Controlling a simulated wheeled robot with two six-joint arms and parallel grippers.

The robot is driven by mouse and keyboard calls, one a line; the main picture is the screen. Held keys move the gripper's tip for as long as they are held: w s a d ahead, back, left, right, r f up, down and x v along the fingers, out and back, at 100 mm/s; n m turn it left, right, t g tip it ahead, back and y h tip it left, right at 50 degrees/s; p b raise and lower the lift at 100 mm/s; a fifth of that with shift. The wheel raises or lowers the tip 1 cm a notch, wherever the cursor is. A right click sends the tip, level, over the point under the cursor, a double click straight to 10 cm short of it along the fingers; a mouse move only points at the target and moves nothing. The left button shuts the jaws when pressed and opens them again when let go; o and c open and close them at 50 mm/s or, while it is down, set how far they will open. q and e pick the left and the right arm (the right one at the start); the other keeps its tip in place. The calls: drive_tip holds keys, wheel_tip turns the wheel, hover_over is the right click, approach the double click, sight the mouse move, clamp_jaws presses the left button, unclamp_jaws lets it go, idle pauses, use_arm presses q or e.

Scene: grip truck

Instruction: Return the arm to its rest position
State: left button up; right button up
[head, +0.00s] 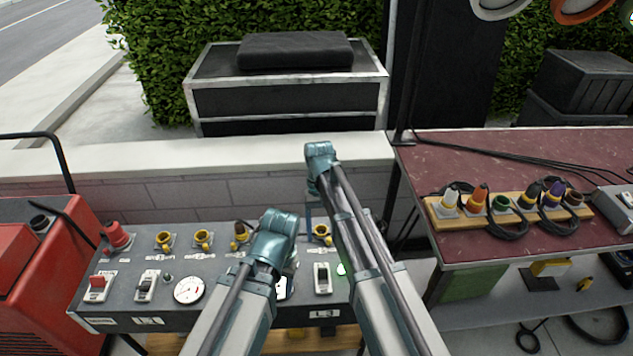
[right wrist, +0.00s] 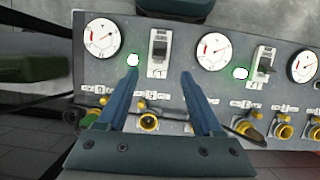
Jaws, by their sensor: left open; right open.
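My left arm comes up from the bottom in the head view, and its wrist bends over the middle of the grey control panel (head: 235,292). My left gripper (head: 289,264) is mostly hidden below that wrist, over the panel. My right arm reaches further up, with its top joint level with the low wall. My right gripper is mostly hidden behind that arm in the head view. In the right wrist view, my right gripper (right wrist: 159,71) is open, its two fingers apart and nothing between them, above the panel face (right wrist: 184,62).
The panel carries switches, a round gauge (head: 188,290) and yellow sockets (head: 203,238). A red machine (head: 45,270) stands at left. A red-topped table (head: 520,160) at right holds a wooden strip with coloured plugs (head: 510,208). A low wall (head: 220,155) runs behind.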

drive_tip(key=s+r+n+t+h+p, duration=0.1)
drive_tip(key=s+r+n+t+p, duration=0.2)
drive_tip(key=s, duration=1.2)
drive_tip(key=shift+s+r+t+p, duration=0.3)
drive_tip(key=shift+r+t+p, duration=0.1)
drive_tip(key=shift+p, duration=0.1)
drive_tip(key=shift+d, duration=0.1)
idle(0.4)
